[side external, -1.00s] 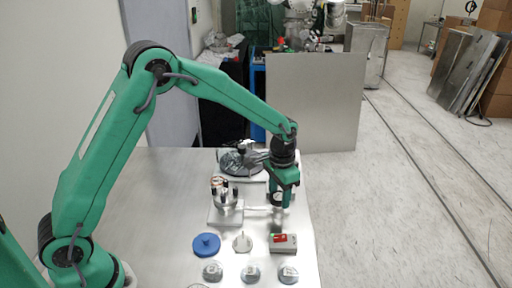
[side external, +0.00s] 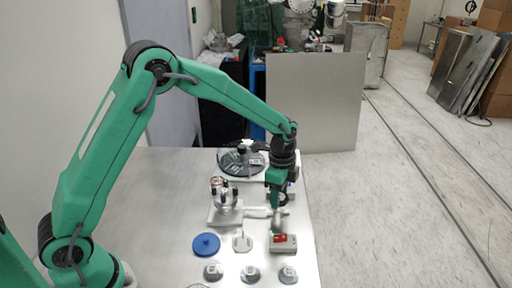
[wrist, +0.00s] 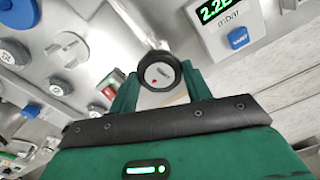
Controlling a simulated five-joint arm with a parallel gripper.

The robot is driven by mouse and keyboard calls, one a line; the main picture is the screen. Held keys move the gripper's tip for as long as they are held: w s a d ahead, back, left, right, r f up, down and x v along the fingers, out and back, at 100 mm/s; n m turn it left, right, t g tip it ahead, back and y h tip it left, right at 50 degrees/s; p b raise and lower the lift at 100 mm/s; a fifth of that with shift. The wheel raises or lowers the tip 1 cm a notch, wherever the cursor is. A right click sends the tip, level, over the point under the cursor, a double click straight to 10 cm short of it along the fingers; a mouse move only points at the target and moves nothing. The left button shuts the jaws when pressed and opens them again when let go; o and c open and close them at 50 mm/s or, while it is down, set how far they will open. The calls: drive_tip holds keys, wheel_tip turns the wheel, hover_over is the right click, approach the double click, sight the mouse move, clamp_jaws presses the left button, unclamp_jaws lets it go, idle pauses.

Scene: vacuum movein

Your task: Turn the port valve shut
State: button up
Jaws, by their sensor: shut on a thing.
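In the wrist view, the port valve (wrist: 158,74) shows as a round knob with a black rim, a pale face and a small red mark. My gripper (wrist: 160,82) is shut on it, with a green finger on each side. In the side view, my gripper (side external: 280,210) points down at the right end of a pale pipe (side external: 256,212). The pipe runs from a shiny metal chamber (side external: 224,197) on a white block. The valve itself is mostly hidden behind my fingers in the side view.
A red-and-grey switch block (side external: 284,243) lies just in front of my gripper. A blue disc (side external: 206,244), a white knobbed piece (side external: 242,241) and several grey caps (side external: 250,273) stand nearby. A gauge (wrist: 225,25) reads in mbar.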

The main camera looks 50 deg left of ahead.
drive_tip(key=shift+r+m, duration=0.15)
drive_tip(key=shift+m, duration=0.85)
drive_tip(key=o, duration=1)
drive_tip(key=shift+c, duration=0.2)
drive_tip(key=shift+r, duration=3.8)
drive_tip(key=shift+r, duration=0.15)
